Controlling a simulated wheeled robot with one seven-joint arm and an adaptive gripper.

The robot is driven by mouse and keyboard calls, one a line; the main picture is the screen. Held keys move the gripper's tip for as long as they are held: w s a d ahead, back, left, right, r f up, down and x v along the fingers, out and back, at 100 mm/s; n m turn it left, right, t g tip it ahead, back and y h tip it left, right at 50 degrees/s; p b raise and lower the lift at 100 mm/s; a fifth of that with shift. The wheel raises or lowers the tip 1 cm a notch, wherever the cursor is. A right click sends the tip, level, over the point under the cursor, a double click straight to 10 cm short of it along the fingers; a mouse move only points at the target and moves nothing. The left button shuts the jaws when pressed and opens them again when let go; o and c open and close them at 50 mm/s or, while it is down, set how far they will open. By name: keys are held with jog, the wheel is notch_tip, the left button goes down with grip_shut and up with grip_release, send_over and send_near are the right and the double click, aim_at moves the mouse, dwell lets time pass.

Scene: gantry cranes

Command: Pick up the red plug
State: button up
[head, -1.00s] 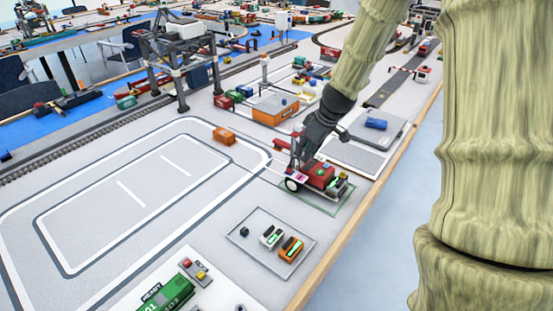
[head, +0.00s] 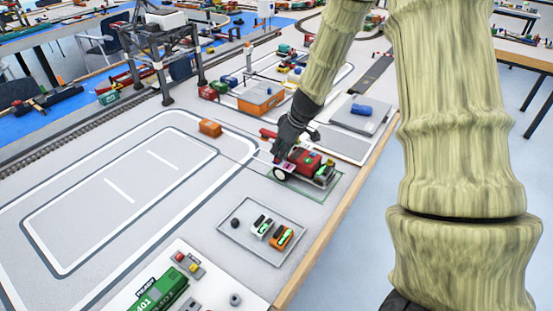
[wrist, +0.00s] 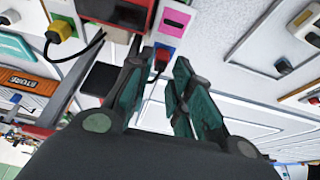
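The red plug (wrist: 161,58) shows in the wrist view, with a thin dark cord hanging from it. It sits below a white and magenta panel (wrist: 176,22). My gripper (wrist: 158,66) is open, with its two dark green fingers on either side of the plug near their tips. I cannot tell whether either finger touches it. In the head view my gripper (head: 280,158) is low over the table beside a red box-shaped unit (head: 304,161); the plug cannot be made out there.
In the wrist view a yellow plug (wrist: 60,30) with a black cable is at the upper left. In the head view a grey tray (head: 245,245) with small white and orange items lies nearer. An orange block (head: 210,128) and a gantry crane (head: 160,60) stand to the left.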

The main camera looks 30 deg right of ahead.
jog(key=shift+x, duration=1.5)
grip_shut()
